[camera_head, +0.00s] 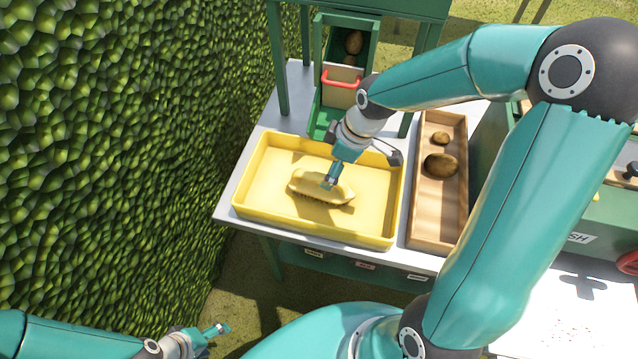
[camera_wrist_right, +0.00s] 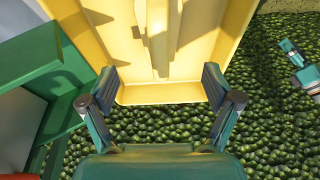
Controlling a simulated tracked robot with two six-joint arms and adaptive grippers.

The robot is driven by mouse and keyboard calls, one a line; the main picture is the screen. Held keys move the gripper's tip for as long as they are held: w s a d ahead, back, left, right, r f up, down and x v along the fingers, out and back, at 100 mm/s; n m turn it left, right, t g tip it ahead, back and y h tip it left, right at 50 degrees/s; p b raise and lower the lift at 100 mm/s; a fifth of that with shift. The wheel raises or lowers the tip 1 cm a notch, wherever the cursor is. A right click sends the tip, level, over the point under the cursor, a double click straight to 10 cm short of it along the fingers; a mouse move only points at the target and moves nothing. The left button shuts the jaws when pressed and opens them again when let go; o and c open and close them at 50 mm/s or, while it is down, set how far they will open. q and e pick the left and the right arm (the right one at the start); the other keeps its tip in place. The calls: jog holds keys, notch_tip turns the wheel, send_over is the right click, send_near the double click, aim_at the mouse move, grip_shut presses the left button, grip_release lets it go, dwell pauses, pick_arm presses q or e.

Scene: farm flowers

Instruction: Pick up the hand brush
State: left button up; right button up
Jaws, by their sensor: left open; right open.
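The hand brush (camera_head: 308,184), yellowish with dark bristles along its lower edge, lies in the shallow yellow tray (camera_head: 290,226) in the head view. A pale yellow bar that looks like the brush (camera_wrist_right: 158,42) shows at the top middle of the right wrist view. My right gripper (camera_head: 362,168) is open above the tray, and one finger overlaps the brush in the head view; I cannot tell whether it touches. In the wrist view my right gripper (camera_wrist_right: 160,84) has its fingers spread and nothing between them. My left gripper (camera_head: 219,330) is open and empty, low at the left, away from the table.
A wooden tray (camera_head: 424,220) with brown potatoes (camera_head: 441,165) stands right of the yellow tray. A green chute (camera_head: 329,122) with a red-handled gate (camera_head: 342,83) is behind. A leafy hedge (camera_head: 110,130) fills the left. My right arm crosses the right side of the view.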

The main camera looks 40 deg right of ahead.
jog(key=x, duration=0.4)
jog(key=shift+f, duration=0.15)
jog(key=shift+w+x, duration=0.15)
jog(key=shift+x, duration=1.15)
jog(key=shift+w+x, duration=0.15)
jog(key=shift+x, duration=1.15)
jog(key=shift+a, duration=0.15)
jog(key=c, duration=1.3)
jog(key=shift+r, duration=0.35)
notch_tip(320, 180, up, 20)
jog(key=shift+f+p, duration=0.15)
jog(key=shift+p, duration=0.15)
